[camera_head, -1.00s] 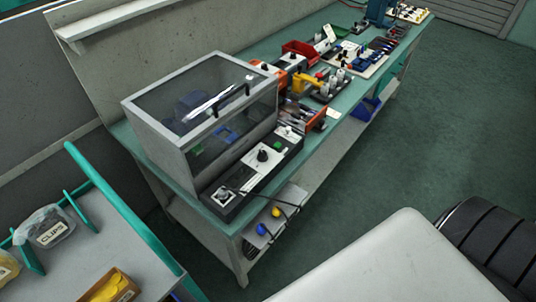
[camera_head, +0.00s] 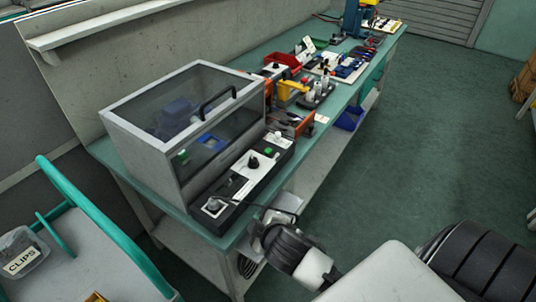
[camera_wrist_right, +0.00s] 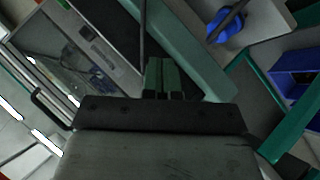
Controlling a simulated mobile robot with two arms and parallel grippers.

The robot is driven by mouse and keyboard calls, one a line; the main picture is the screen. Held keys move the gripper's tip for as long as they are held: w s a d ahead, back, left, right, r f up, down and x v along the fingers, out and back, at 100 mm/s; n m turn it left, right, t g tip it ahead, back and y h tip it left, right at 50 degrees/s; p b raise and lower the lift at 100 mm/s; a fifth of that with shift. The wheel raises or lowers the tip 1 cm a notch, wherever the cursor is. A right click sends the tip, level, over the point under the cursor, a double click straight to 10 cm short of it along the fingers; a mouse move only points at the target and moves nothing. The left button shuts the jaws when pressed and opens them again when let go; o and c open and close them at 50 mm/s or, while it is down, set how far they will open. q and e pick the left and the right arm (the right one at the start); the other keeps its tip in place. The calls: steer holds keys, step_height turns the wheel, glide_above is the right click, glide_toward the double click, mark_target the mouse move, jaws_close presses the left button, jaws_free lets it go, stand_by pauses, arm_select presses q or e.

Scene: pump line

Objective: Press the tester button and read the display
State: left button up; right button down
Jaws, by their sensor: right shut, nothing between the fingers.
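The tester (camera_head: 150,150) is a grey box with a clear cover and a dark handle, standing at the near end of the bench. Its black front panel (camera_head: 225,212) carries a black knob (camera_head: 253,163), another knob near its front end, and a small green button (camera_head: 268,152). I cannot make out a display reading. My right gripper (camera_head: 264,220) is beside the bench's front edge, close to the panel's near end and apart from the button. In the wrist view its fingers (camera_wrist_right: 163,78) are together and empty. My left gripper is not in view.
The bench (camera_head: 130,168) runs away to the back right with a red bin (camera_head: 282,62), tools and trays on it. A cart with a teal rail (camera_head: 95,222) and a clips tub (camera_head: 20,254) stands at the left. The floor right of the bench is open.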

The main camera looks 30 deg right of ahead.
steer(key=w+a+r+n+t+y, duration=0.1)
steer(key=w+r+n+y, duration=0.3)
steer(key=n, duration=0.5)
steer(key=w+a+r+n+t+y, duration=0.2)
steer(key=w+r+n+y, duration=0.3)
steer(key=n, duration=0.5)
steer(key=w+a+r+n+t+y, duration=0.1)
steer(key=w+r+n+y, duration=0.3)
steer(key=r+n, duration=0.4)
steer(key=shift+w+a+n+b, duration=0.15)
steer(key=shift+w+n+b, duration=0.15)
steer(key=shift+w+n, duration=0.7)
steer(key=d+n+g, duration=0.1)
steer(key=n, duration=0.2)
steer(key=w+d+f+n+g, duration=0.1)
steer(key=d+n+g, duration=0.1)
steer(key=n, duration=0.1)
steer(key=w+d+n+g, duration=0.1)
steer(key=d+n, duration=0.1)
steer(key=n, duration=0.1)
steer(key=shift+w+f, duration=0.15)
steer(key=w+d+n+g+h, duration=0.1)
steer(key=d+n+g+h, duration=0.2)
steer(key=d, duration=1)
steer(key=n+h, duration=0.2)
steer(key=h, duration=0.1)
steer(key=shift+d+f, duration=0.35)
steer(key=shift+d, duration=0.05)
steer(key=shift+f, duration=0.15)
